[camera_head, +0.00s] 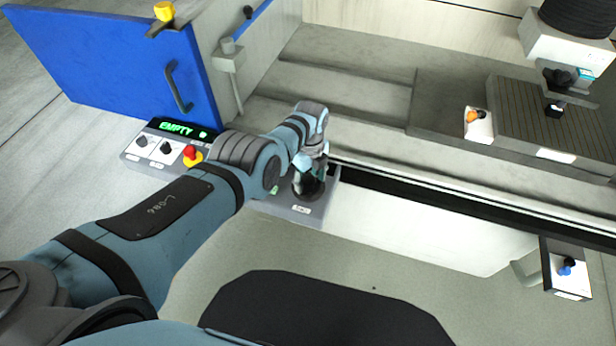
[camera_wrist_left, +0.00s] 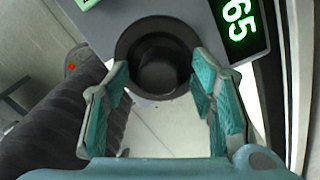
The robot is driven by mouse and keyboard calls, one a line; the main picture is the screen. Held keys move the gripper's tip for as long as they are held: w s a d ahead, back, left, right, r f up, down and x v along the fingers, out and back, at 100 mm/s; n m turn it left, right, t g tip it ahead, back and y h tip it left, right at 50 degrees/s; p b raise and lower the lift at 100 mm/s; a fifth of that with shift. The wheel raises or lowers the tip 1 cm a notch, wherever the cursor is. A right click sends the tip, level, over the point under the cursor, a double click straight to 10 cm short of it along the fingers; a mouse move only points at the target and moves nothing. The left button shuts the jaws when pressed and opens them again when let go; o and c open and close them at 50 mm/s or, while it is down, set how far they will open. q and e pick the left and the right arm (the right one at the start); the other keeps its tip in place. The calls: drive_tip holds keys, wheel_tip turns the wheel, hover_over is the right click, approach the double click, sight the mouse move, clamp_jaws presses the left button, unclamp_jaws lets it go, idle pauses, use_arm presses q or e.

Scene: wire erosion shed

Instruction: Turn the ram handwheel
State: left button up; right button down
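The ram handwheel (camera_wrist_left: 158,62) is a round black knob with a wide dark rim, on a grey panel in the left wrist view. In the head view it is a dark shape (camera_head: 309,189) at the panel's right end, partly covered by my left gripper. My left gripper (camera_head: 315,168) is over the handwheel. In the left wrist view its teal fingers (camera_wrist_left: 159,68) are spread apart, one on each side of the knob's hub. Whether they touch the wheel I cannot tell. My right gripper is in neither view.
A control panel (camera_head: 157,150) with knobs, a red button (camera_head: 192,153) and a green "EMPTY" display (camera_head: 178,129) lies left of the wheel, partly behind my left arm. A blue door (camera_head: 125,65) stands open behind it. A digital readout (camera_wrist_left: 238,25) glows green beside the wheel.

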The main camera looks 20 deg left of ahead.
sight(309, 179)
use_arm(q)
drive_tip(key=shift+w+r, duration=0.1)
drive_tip(key=shift+r, duration=0.35)
wheel_tip(309, 179, up, 11)
drive_tip(key=shift+d, duration=0.1)
